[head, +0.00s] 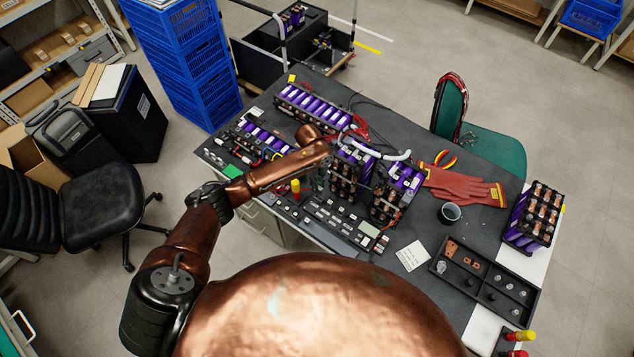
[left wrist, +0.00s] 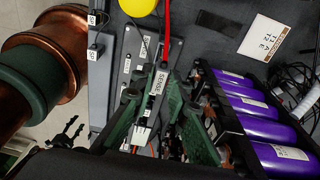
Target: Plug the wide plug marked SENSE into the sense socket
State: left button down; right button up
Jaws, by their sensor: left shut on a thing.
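My left gripper (head: 319,180) is over the near-middle of the bench, beside the battery modules. In the left wrist view its green fingers (left wrist: 157,108) are shut on a plug marked SENSE (left wrist: 158,82). The plug has a white label and a pale end (left wrist: 142,135) that shows below the label, between the fingers. A red cable (left wrist: 166,25) runs up from near the plug. I cannot make out the sense socket in either view; the fingers and the arm cover part of the area. My right gripper is in neither view.
Purple-cell battery modules (left wrist: 255,110) stand close to the right of the gripper. A grey unit with labels (left wrist: 130,55) lies beside it. Red gloves (head: 462,187), a dark cup (head: 450,212) and a parts tray (head: 494,308) lie to the right on the bench (head: 415,225).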

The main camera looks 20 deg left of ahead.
pick_arm(q)
notch_tip(320, 180, down, 4)
jog(key=b, duration=0.3)
jog(key=shift+f+b, duration=0.2)
jog(key=shift+b, duration=0.1)
jog(key=shift+r+p, duration=0.3)
jog(key=shift+r, duration=0.05)
jog(key=shift+a+r+p, duration=0.1)
jog(key=shift+p, duration=0.2)
jog(key=shift+f, duration=0.3)
jog(key=shift+f, duration=0.15)
jog(key=shift+f, duration=0.55)
jog(key=shift+f, duration=0.15)
